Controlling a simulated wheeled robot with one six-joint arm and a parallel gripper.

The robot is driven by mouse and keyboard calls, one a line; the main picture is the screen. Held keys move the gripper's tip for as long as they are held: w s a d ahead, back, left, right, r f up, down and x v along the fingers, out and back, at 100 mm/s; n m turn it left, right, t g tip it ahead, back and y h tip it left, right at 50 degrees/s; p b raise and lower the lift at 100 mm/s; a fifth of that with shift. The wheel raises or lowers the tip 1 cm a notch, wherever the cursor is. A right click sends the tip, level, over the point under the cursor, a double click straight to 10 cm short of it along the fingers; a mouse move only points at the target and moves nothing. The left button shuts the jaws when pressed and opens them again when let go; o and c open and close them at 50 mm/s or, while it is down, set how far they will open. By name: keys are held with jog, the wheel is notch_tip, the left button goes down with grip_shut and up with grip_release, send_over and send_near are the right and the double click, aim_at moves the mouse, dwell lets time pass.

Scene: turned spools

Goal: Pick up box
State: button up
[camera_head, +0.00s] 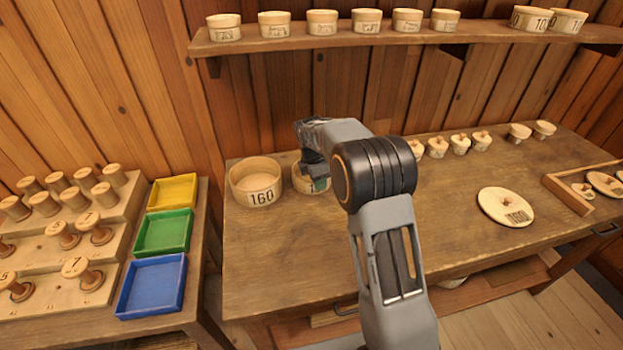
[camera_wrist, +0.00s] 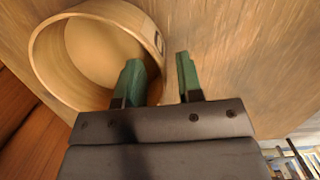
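A round, open wooden box (camera_head: 303,185) stands on the workbench, partly hidden behind my gripper in the head view. In the wrist view the round box (camera_wrist: 95,45) is empty, with part of a dark mark on its outer wall. My gripper (camera_wrist: 158,60) has two green fingers spread apart at its near rim. The left finger overlaps the box's inside and the right one is over bare wood outside. The wall shows between them, with a gap to the right finger. In the head view my gripper (camera_head: 318,184) is low at this box. Contact is unclear.
A larger round box marked 160 (camera_head: 256,184) stands just left. Small lidded boxes (camera_head: 460,145) line the bench's back, and a round lid (camera_head: 505,206) lies at right. A shelf (camera_head: 340,41) with several round boxes hangs above. Yellow, green and blue trays (camera_head: 151,287) are left.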

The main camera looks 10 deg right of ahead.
jog(key=shift+f, duration=0.35)
grip_shut()
jog(key=shift+r, duration=0.1)
dwell(0.3)
